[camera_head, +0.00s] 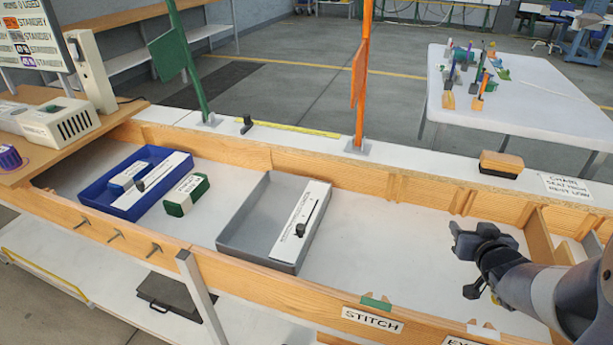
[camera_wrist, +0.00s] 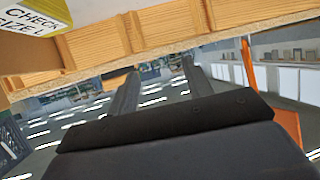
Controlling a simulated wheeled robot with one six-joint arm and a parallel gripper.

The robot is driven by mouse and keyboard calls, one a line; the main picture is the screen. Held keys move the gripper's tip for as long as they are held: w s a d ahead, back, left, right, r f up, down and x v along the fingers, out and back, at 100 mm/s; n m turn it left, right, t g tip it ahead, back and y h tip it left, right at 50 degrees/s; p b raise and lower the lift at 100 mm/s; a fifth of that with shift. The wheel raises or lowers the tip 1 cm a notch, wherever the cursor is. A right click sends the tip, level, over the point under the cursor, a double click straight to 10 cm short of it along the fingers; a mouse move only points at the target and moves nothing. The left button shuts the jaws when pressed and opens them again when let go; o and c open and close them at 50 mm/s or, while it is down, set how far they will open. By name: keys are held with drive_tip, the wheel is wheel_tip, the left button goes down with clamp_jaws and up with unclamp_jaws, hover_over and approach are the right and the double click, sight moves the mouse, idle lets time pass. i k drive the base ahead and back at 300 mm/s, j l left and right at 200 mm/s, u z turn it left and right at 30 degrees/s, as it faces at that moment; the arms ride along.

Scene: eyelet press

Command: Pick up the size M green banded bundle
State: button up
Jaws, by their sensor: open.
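A green banded bundle (camera_head: 187,195) with a white label band lies on the white bench surface. It is just right of the blue tray (camera_head: 96,198) and left of the grey tray (camera_head: 232,240); its size lettering is too small to read. A blue bundle with a white band (camera_head: 128,178) lies inside the blue tray. My gripper (camera_head: 463,262) is open and empty, raised at the right over the bench, well to the right of the grey tray. In the wrist view its two fingers (camera_wrist: 160,88) stand apart with nothing between them.
Wooden walls edge the bench; the front one carries a STITCH label (camera_head: 372,320) and pegs. A green post (camera_head: 188,70) and an orange post (camera_head: 361,80) stand behind. Each tray holds a white gauge card with a black slider. Bare surface lies right of the grey tray.

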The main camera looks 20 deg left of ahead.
sight(179, 201)
drive_tip(key=j, duration=0.75)
drive_tip(key=j+z, duration=0.1)
drive_tip(key=j, duration=0.65)
drive_tip(key=k+j+z, duration=0.1)
drive_tip(key=j, duration=1.35)
drive_tip(key=k+j+z, duration=0.1)
drive_tip(key=j, duration=0.65)
drive_tip(key=k+j, duration=0.1)
drive_tip(key=j, duration=0.65)
drive_tip(key=z, duration=0.05)
